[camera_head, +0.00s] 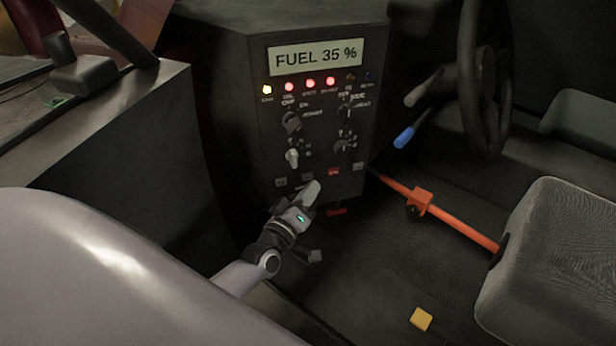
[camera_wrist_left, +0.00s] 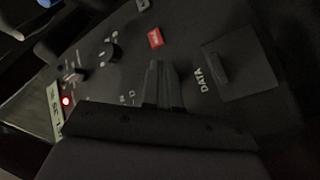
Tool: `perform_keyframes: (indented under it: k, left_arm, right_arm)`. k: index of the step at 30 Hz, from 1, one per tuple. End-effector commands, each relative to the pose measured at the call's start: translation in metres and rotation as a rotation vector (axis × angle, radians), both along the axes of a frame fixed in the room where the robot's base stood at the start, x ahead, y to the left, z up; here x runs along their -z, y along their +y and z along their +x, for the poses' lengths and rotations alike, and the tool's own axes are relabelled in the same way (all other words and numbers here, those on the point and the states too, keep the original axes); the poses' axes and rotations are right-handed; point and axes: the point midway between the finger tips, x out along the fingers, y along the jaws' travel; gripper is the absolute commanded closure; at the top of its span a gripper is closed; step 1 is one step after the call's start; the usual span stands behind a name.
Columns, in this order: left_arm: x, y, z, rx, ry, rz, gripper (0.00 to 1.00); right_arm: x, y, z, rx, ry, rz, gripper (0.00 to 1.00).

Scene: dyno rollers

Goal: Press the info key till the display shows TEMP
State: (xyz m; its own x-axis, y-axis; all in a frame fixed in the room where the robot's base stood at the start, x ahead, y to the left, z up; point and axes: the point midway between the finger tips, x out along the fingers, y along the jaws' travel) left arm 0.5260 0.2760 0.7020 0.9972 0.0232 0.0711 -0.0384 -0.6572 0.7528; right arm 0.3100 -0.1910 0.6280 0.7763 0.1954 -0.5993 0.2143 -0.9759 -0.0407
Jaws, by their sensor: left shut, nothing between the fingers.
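The display (camera_head: 315,56) at the top of the dark panel reads "FUEL 35 %". My left gripper (camera_head: 312,187) is shut and empty, its tips at the row of small keys low on the panel. A dark key (camera_head: 281,182) shows left of the tips, and a red key (camera_head: 333,171) to their right. The key labels are too small to read, so I cannot tell which is the info key. In the left wrist view the shut fingers (camera_wrist_left: 165,85) cover part of the panel near the word "DATA". Whether they touch a key is unclear. My right gripper is out of view.
Knobs (camera_head: 292,122) and a row of lit lamps (camera_head: 310,83) sit below the display. An orange bar (camera_head: 455,217) crosses right of the panel. A steering wheel (camera_head: 478,80), a seat (camera_head: 560,260) and a yellow block (camera_head: 421,319) are on the right.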

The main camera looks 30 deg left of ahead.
Motion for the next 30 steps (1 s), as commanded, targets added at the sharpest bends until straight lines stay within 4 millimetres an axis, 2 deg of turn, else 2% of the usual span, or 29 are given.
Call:
perform_keyframes:
  k: [30]
  left_arm:
    - [0.0002,0.0096,0.0087,0.000,0.000,0.001,1.00]
  right_arm:
    - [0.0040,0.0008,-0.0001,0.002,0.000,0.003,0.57]
